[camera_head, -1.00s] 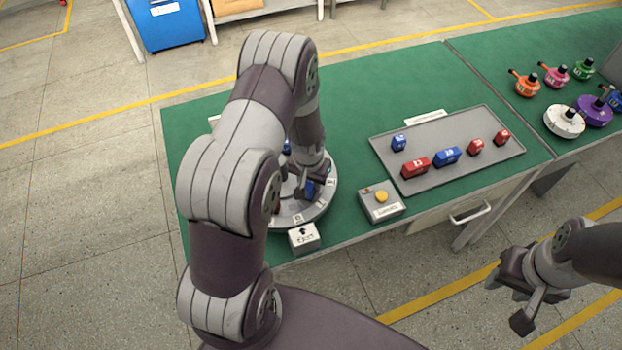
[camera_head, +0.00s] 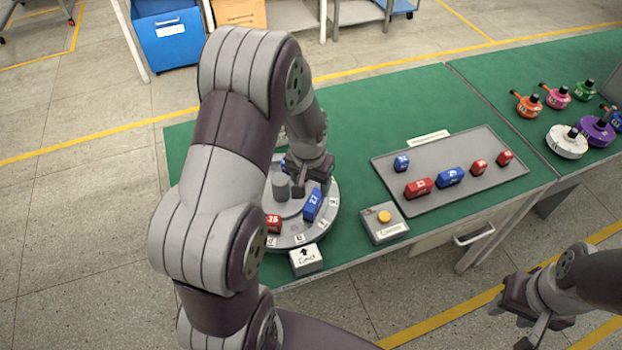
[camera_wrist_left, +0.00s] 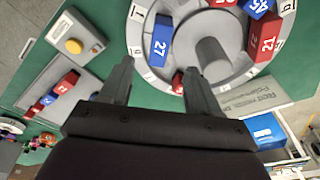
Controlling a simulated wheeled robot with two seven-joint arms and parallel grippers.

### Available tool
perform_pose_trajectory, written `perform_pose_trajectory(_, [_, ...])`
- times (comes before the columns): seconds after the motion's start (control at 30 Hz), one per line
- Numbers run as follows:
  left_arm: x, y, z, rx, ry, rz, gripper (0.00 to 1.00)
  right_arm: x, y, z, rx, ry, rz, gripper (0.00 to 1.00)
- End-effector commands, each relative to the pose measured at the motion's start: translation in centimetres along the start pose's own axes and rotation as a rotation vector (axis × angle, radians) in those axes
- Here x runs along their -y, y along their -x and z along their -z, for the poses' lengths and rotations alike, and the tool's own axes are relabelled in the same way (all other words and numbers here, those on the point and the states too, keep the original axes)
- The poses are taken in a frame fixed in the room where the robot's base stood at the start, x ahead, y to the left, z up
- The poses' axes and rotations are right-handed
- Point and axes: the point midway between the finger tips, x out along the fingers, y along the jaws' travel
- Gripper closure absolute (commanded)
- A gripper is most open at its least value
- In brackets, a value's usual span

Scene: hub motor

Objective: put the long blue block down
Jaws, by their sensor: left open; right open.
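The long blue block (camera_head: 312,205), marked 27, stands on the round grey turntable (camera_head: 290,240) on its right side. It also shows in the left wrist view (camera_wrist_left: 160,40), beyond my fingertips and apart from them. My left gripper (camera_head: 305,175) is open and empty, just behind and above the block in the head view; it also shows in the left wrist view (camera_wrist_left: 155,75). A red block (camera_head: 273,223) marked 35 sits on the turntable's front. Other red and blue blocks sit on it in the left wrist view. My right gripper (camera_head: 525,318) is open, off the table's front edge.
A grey tray (camera_head: 490,190) with several red and blue blocks lies right of the turntable. A box with a yellow button (camera_head: 385,217) stands between them.

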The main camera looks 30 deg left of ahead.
Motion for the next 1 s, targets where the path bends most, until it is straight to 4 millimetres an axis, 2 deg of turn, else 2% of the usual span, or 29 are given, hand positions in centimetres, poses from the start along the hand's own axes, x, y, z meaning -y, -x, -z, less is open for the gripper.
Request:
perform_pose_trajectory(0.17, [-0.6, 2.5, -0.5, 0.0, -0.008, -0.002, 0.38, 0.0, -0.2, 0.0, 0.0, 0.0, 0.0, 0.57])
perform_pose_trajectory(0.23, [-2.2, 4.4, -2.3, 0.004, -0.032, -0.009, 0.38, 0.0, -0.2, 0.0, 0.0, 0.0, 0.0, 0.57])
perform_pose_trajectory(0.33, [-4.8, 7.0, -6.4, 0.01, -0.073, -0.021, 0.38, 0.0, -0.2, 0.0, 0.0, 0.0, 0.0, 0.57])
perform_pose_trajectory(0.4, [-6.0, 8.1, -9.1, 0.015, -0.096, -0.027, 0.38, 0.0, -0.2, 0.0, 0.0, 0.0, 0.0, 0.57])
perform_pose_trajectory(0.5, [-6.6, 8.8, -11.4, 0.021, -0.112, -0.031, 0.38, 0.0, -0.2, 0.0, 0.0, 0.0, 0.0, 0.57])
perform_pose_trajectory(0.6, [-6.7, 8.8, -11.9, 0.024, -0.113, -0.032, 0.38, 0.0, -0.2, 0.0, 0.0, 0.0, 0.0, 0.57])
perform_pose_trajectory(1.0, [-6.7, 8.8, -11.9, 0.025, -0.112, -0.031, 0.38, 0.0, -0.2, 0.0, 0.0, 0.0, 0.0, 0.57])
